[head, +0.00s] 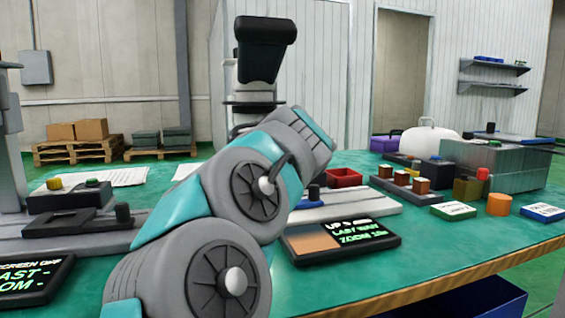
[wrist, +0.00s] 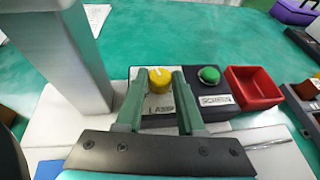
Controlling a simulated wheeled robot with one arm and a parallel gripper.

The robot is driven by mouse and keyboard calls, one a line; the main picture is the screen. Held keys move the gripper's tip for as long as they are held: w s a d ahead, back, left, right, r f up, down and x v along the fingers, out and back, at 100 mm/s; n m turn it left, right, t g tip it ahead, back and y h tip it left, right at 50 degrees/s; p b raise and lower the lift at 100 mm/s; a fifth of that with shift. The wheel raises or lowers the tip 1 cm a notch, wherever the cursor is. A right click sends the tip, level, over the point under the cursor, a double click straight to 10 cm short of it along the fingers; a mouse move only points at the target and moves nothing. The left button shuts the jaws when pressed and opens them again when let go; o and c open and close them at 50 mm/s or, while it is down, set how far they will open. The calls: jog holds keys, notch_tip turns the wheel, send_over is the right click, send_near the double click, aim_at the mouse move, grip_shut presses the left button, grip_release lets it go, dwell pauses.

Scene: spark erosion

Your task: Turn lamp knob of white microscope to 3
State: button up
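The yellow lamp knob (wrist: 160,80) stands on a pale plate on the dark control box, in the wrist view. A small white mark shows on its top; the scale numbers cannot be read. The LAMP label below is partly covered. My gripper (wrist: 161,76) is open, with one green finger on each side of the knob; I cannot tell whether they touch it. The white microscope's pale base (head: 350,209) shows in the head view, where my arm hides my gripper and this knob. Its black head (head: 262,50) rises behind my arm.
A green SCREEN button (wrist: 209,75) and a red tray (wrist: 253,87) are right of the knob. The microscope's grey column (wrist: 65,50) stands close on the left. Another microscope's control box (head: 70,197), with its own yellow knob, is at the left in the head view.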

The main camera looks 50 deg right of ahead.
jog(key=o, duration=0.5)
jog(key=shift+c, duration=0.2)
jog(key=shift+s+a+r, duration=0.2)
jog(key=shift+s+a, duration=0.1)
jog(key=s+a, duration=0.2)
jog(key=s, duration=0.1)
jog(key=s+a, duration=0.3)
jog(key=s+a+p, duration=0.1)
jog(key=s+a, duration=0.1)
jog(key=s, duration=0.1)
jog(key=shift+s+a, duration=0.25)
jog(key=shift+s, duration=0.15)
